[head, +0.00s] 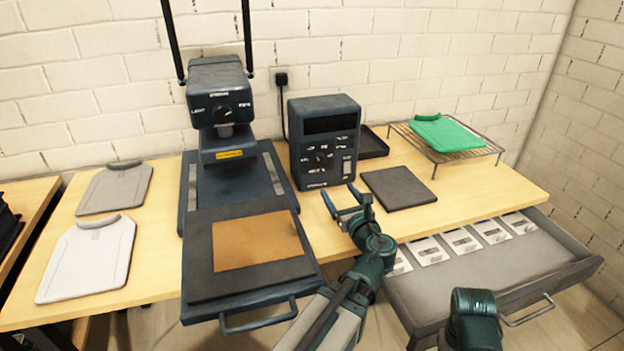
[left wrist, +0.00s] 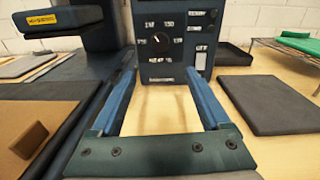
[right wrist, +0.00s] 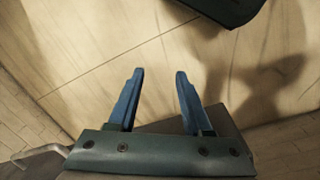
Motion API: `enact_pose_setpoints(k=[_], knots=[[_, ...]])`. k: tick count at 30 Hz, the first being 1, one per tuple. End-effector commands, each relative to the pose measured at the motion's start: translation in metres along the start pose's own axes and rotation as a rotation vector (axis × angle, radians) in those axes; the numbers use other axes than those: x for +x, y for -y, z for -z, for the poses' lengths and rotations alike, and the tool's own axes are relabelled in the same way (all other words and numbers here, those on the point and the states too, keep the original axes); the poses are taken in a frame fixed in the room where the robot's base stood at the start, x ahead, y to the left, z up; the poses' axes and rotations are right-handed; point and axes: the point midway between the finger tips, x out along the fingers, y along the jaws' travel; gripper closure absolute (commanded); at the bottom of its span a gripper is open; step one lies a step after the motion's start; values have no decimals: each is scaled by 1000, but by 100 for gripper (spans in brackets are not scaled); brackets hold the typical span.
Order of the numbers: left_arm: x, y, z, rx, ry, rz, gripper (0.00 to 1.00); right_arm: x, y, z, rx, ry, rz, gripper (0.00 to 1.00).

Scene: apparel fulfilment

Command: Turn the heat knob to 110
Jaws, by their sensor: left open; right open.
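The heat knob (head: 318,159) is a small round dark dial on the front of a dark control box (head: 322,111) at the back of the table. In the left wrist view the knob (left wrist: 160,43) sits among printed numbers, too small to read surely. My left gripper (head: 347,196) is open and empty in front of the box, apart from the knob. Its blue fingers (left wrist: 158,95) point toward the panel, with the knob between them in the picture. My right gripper (right wrist: 159,90) is open and empty; in the head view its jaws are out of the frame.
A press (head: 220,92) with a pulled-out platen (head: 197,270) stands left of the box. A dark pad (head: 399,188) lies right of my left gripper. A rack (head: 470,150) holds a green folded shirt (head: 447,134). An open drawer (head: 480,293) juts out at front right.

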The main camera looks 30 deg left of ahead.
Motion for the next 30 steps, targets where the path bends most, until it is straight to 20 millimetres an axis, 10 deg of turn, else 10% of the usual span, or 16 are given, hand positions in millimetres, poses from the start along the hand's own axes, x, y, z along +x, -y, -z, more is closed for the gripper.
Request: enact_pose_setpoints(k=[11, 30], knots=[[14, 2, -4, 63, 29, 8, 20, 3, 0, 0, 0, 0, 0, 50], [127, 3, -6, 60, 28, 9, 20, 3, 0, 0, 0, 0, 0, 50]])
